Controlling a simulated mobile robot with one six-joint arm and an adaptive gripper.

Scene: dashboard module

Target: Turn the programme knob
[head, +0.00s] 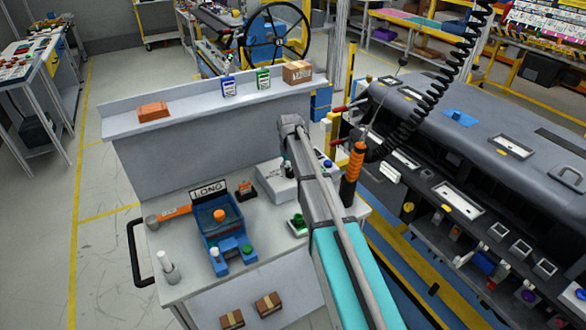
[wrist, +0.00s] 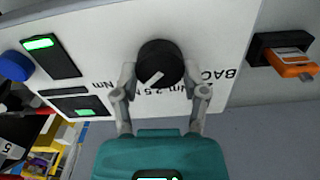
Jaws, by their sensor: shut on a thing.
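The programme knob (wrist: 160,62) is round and black, with a white pointer line toward its lower left in the wrist view. It sits on a white panel (wrist: 108,18) with upside-down print, including "BACK" and "Nm". My gripper (wrist: 159,74) has one grey finger on each side of the knob and is shut on it. In the head view the panel's white box (head: 270,182) stands on the bench, partly behind my arm. My arm hides the knob and the gripper's fingers there.
Two green-lit displays (wrist: 52,55) and a blue button (wrist: 14,66) sit left of the knob. An orange piece in a black holder (wrist: 265,45) is to the right. A blue fixture (head: 222,235) and a green part (head: 298,222) are on the bench; a dashboard (head: 480,130) stands right.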

